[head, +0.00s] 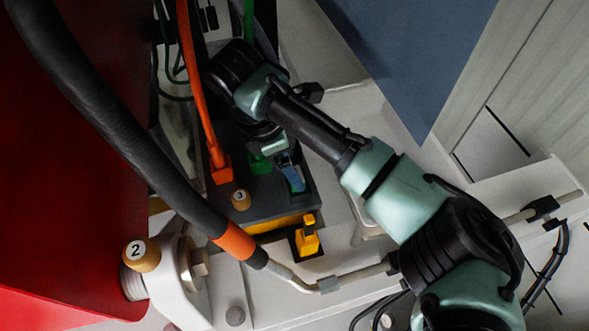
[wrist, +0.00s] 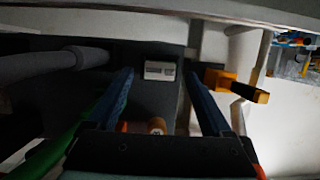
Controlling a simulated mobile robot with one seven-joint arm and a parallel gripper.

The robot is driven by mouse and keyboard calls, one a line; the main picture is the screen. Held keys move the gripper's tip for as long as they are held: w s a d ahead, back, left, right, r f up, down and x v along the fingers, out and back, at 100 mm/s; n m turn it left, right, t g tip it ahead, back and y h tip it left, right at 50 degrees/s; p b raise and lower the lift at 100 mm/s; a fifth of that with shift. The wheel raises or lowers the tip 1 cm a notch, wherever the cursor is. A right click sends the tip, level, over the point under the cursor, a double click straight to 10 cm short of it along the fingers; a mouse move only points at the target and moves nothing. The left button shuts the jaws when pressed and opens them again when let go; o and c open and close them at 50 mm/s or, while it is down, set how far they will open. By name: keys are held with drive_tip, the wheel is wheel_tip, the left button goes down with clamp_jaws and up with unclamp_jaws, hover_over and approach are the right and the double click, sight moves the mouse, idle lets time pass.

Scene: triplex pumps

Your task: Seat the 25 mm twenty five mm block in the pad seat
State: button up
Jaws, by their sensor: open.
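My gripper (head: 291,172) points down over the dark block at the middle of the head view. In the wrist view its two blue fingers (wrist: 158,75) stand apart with nothing gripped between them. A small pale grey rectangular piece (wrist: 159,70) lies on the dark surface between the fingertips; I cannot tell whether it is the 25 mm block, the seat or a label. A yellow piece with an upright tab (head: 307,236) stands on a black square to the lower right of the dark block. It also shows right of the fingers in the wrist view (wrist: 235,84). I cannot clearly identify the pad seat.
The dark block (head: 262,207) carries an orange plug (head: 220,168), a green plug (head: 259,163) and a knob marked 3 (head: 240,199). A thick black hose (head: 110,120) and a knob marked 2 (head: 141,253) are at left. A blue panel (head: 415,55) hangs upper right.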

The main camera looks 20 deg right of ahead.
drive_tip(key=v, duration=0.9)
drive_tip(key=shift+r, duration=0.1)
